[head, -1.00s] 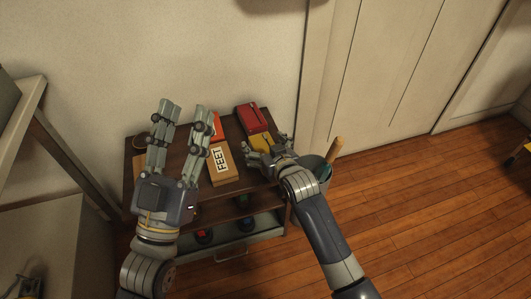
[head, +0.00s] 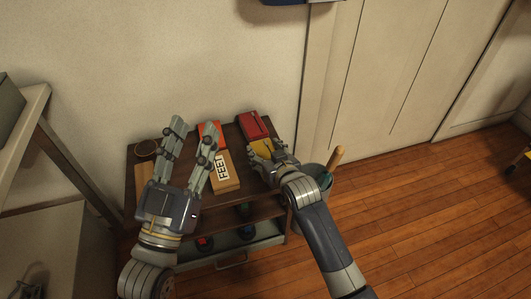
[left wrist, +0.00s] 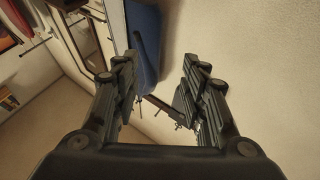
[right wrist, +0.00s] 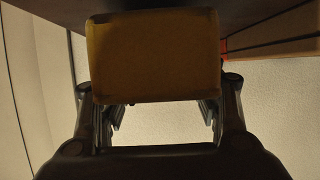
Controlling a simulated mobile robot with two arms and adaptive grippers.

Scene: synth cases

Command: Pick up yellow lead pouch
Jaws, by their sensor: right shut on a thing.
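The yellow lead pouch (head: 262,147) is at the right part of the dark wooden shelf top, just in front of a red pouch. My right gripper (head: 266,152) is shut on it, with its fingers partly covering it in the head view. In the right wrist view the pouch (right wrist: 153,56) fills the space between the fingers. My left gripper (head: 192,140) is open and empty, raised over the left part of the shelf. The left wrist view shows its two fingers (left wrist: 158,98) apart with nothing between them.
The red pouch (head: 253,126), an orange item (head: 209,129) and a block labelled FEET (head: 223,172) are on the shelf top (head: 237,134). A round item (head: 146,148) is at its left. A bin with a wooden handle (head: 336,158) stands right of the shelf.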

